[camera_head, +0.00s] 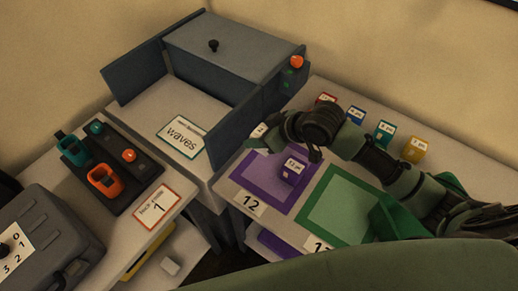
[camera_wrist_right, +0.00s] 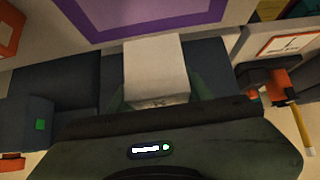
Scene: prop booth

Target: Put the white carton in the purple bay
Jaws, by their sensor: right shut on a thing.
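The white carton (camera_wrist_right: 156,66) shows in the right wrist view as a pale box between the fingers of my right gripper, which is shut on it. In the head view my right gripper (camera_head: 284,140) is over the far edge of the purple bay (camera_head: 247,186). There my arm hides most or all of the carton. The bay is a purple square outline with a "12" card at its front. A small purple block (camera_head: 291,172) stands in its right part. In the wrist view a purple outline (camera_wrist_right: 150,32) lies beyond the carton. My left gripper is not in view.
A green outlined bay (camera_head: 309,213) lies right of the purple one. Red, blue, green (camera_head: 384,132) and yellow (camera_head: 414,149) blocks stand along the back. A grey cabinet (camera_head: 228,58) with open doors stands behind left. A panel with orange handle (camera_head: 107,181) is at left.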

